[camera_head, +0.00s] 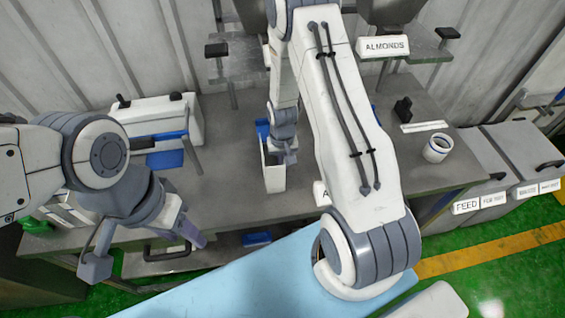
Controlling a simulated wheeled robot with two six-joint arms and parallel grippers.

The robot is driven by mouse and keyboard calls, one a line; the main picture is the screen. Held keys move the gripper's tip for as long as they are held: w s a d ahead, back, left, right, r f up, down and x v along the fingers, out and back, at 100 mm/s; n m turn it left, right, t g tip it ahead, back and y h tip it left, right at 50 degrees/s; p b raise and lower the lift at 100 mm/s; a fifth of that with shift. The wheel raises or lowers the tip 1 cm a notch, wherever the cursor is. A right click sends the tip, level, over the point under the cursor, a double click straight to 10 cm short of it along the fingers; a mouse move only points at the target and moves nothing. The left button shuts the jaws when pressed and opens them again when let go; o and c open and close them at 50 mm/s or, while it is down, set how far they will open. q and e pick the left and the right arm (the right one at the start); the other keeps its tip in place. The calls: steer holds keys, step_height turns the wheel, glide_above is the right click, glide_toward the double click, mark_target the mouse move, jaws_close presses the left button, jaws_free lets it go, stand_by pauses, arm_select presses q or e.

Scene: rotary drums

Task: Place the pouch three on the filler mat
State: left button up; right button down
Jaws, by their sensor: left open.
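I cannot make out pouch three. No surface shows clearly as the filler mat. My right arm reaches up and over the middle of the view. Its gripper (284,153) points down at a tall white open container (273,178) on the bench; its fingers are small and partly hidden, so I cannot tell whether they hold anything.
A white machine with a blue tray (165,159) stands at the back left. A white cup (437,148) sits on the bench at right. An ALMONDS sign (383,46) is above. Grey bins with a FEED label (466,206) stand at right. A light blue surface (240,285) lies in front.

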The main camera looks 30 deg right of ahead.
steer(key=shift+f, duration=0.1)
steer(key=shift+f, duration=0.15)
steer(key=c, duration=1.1)
jaws_free()
